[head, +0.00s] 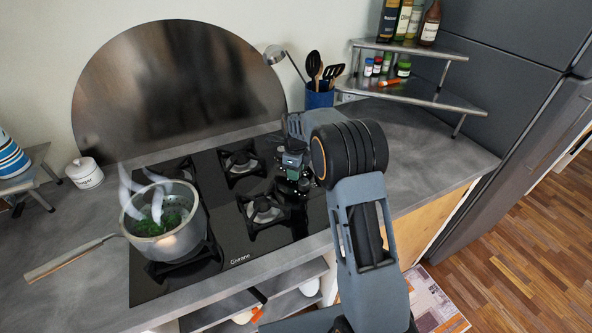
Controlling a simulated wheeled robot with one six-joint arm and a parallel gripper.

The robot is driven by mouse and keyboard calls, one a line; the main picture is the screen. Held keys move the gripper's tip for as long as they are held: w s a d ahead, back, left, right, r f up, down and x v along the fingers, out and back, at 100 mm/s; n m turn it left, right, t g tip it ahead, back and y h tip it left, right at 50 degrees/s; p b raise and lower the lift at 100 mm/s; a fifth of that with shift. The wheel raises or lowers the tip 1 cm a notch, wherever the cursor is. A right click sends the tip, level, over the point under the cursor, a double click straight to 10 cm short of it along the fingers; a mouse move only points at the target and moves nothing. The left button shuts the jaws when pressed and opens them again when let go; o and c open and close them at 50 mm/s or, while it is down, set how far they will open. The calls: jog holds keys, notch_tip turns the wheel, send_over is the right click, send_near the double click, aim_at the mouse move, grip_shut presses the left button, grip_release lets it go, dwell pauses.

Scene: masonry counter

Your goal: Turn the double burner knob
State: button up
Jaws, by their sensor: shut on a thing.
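The black gas cooktop (215,260) lies in the grey counter. Several burners show on it, one at the back (241,162) and one in front (263,209). My gripper (291,190) points down at the right part of the cooktop, over a group of small dark and metallic knobs. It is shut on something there. The held part is mostly hidden by my gripper and wrist, so I cannot tell the knob's angle. My arm covers the cooktop's right edge.
A steaming pot (162,222) with green contents stands on the front left burner, its handle sticking out left. A utensil holder (319,96) and a corner shelf (420,92) with bottles and jars stand behind right. The counter right of my arm is clear.

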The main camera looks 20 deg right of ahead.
jog(key=o, duration=0.9)
jog(key=shift+o, duration=0.2)
notch_tip(320, 180, up, 14)
